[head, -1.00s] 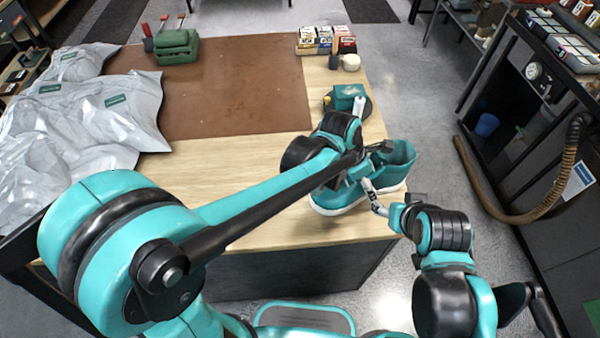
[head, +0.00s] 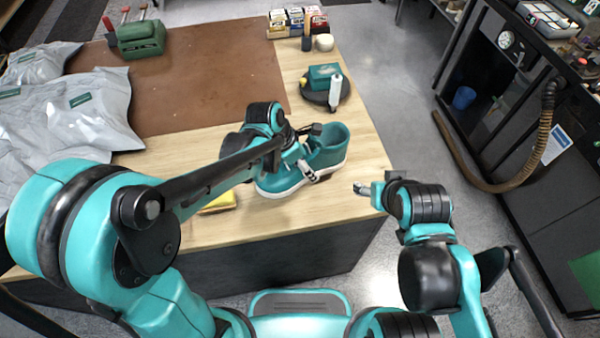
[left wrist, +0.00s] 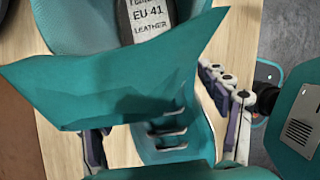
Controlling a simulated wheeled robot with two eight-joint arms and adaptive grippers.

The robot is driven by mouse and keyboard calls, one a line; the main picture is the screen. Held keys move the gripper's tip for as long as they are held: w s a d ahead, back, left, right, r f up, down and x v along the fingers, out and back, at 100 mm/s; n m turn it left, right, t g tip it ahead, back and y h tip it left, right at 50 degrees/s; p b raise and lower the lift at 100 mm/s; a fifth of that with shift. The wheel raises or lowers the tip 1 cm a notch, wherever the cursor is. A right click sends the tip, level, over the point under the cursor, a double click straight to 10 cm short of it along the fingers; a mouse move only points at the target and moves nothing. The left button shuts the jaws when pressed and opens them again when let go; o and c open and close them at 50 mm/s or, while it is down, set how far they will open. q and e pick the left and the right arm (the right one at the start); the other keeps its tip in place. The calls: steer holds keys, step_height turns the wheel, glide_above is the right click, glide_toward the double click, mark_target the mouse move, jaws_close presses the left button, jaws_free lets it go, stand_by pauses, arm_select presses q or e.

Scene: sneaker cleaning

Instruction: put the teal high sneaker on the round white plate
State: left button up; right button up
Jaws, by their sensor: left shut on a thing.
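The teal high sneaker (head: 284,180) with a white sole is at the front right part of the wooden table, its ankle opening to the right. My left gripper (head: 308,152) is shut on the sneaker from above. In the left wrist view the sneaker (left wrist: 110,85) fills the middle, with its EU 41 insole label showing and gripper fingers on either side. I cannot tell whether its sole touches the table. My right gripper (head: 364,188) is to the right of the sneaker, apart from it, near the table's right edge; its jaw opening is unclear. I see no round white plate.
A yellow block (head: 217,203) lies left of the sneaker. A black round stand (head: 313,97) with a teal box and white bottle is behind it. Grey bags (head: 90,120) cover the left side. Bare wood (head: 365,150) is free right of the sneaker.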

arm_select(q)
steer(key=shift+w+a+f, duration=0.1)
steer(key=shift+a+f, duration=0.35)
steer(key=shift+a, duration=0.2)
step_height(320, 180, down, 4)
steer(key=shift+r+b, duration=0.2)
steer(key=shift+b, duration=0.65)
steer(key=shift+r, duration=0.1)
steer(key=o, duration=1.7)
steer(key=shift+c, duration=0.2)
